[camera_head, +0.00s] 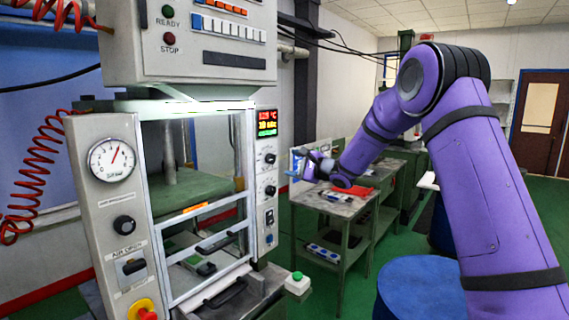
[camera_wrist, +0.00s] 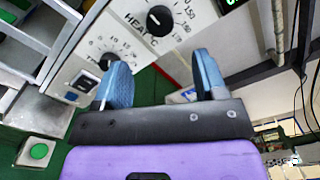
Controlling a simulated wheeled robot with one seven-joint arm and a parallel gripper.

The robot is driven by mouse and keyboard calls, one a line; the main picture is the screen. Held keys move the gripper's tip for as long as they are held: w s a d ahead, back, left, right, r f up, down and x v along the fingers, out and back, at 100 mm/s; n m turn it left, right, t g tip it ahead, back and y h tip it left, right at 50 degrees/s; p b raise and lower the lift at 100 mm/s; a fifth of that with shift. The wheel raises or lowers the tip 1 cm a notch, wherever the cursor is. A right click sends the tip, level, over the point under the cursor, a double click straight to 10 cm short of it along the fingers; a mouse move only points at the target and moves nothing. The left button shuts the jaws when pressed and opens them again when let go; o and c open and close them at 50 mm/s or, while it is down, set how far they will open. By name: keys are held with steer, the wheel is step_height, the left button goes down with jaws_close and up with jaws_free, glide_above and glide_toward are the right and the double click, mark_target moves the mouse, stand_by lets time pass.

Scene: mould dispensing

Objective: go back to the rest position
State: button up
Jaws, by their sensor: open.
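My purple arm reaches in from the right in the head view. My gripper (camera_head: 302,165) is at its far end, to the right of the press's control panel and above the near end of a metal workbench (camera_head: 342,209). In the wrist view, my gripper (camera_wrist: 160,85) shows two blue fingertips spread wide apart with nothing between them. The fingers point toward the press's panel with its black knobs (camera_wrist: 159,20). Whether they touch the panel cannot be told.
The moulding press (camera_head: 108,200) stands at the left, its safety frame in front of a green platen (camera_head: 190,194). A green button box (camera_head: 298,283) juts from its base. A blue drum (camera_head: 420,288) stands below my arm. Green floor is open toward the brown door (camera_head: 538,122).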

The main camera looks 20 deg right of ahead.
steer(key=shift+s+d, duration=0.45)
steer(key=shift+s, duration=0.15)
steer(key=s+a+r+n+g, duration=0.3)
steer(key=s, duration=0.5)
steer(key=s+a+r+n+g, duration=0.2)
steer(key=s+a+n+g, duration=0.15)
steer(key=s, duration=0.55)
steer(key=s+a+r+n+g, duration=0.2)
steer(key=s+a+r+n, duration=0.15)
steer(key=s, duration=0.45)
steer(key=s+d+f+n+h, duration=0.1)
steer(key=s+d+n+h, duration=0.1)
steer(key=s, duration=0.7)
steer(key=s+d+f+n+h, duration=0.2)
steer(key=s+d+h, duration=0.3)
steer(key=s, duration=0.5)
steer(key=s+d+f+n+h, duration=0.2)
steer(key=s+d+h, duration=0.1)
steer(key=s, duration=0.7)
steer(key=shift+d+f+n+g+h, duration=0.15)
steer(key=shift+d+n+g+h, duration=0.15)
steer(key=shift+g, duration=0.15)
steer(key=shift+c, duration=0.2)
